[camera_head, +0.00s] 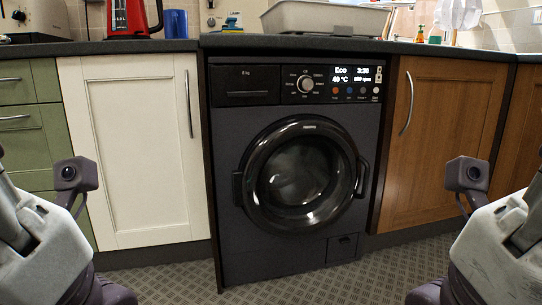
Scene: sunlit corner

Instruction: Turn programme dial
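The programme dial (306,84) is a round silver knob on the upper front panel of a black washing machine (230,185). Small labels ring the dial. A lit display (352,74) to its right reads "Eco", "3:20" and "40 °C". The round door (301,229) below looks closed. My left arm is at the lower left edge and my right arm at the lower right edge, both well apart from the machine. The fingertips of both grippers cannot be made out, so I cannot tell whether they are open or shut.
A dark worktop (400,47) runs above the machine, holding a red kettle (127,17), a blue mug (176,24) and a grey basin (325,20). A white cupboard (130,150) and a wooden cupboard (445,150) flank it. The floor in front is clear.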

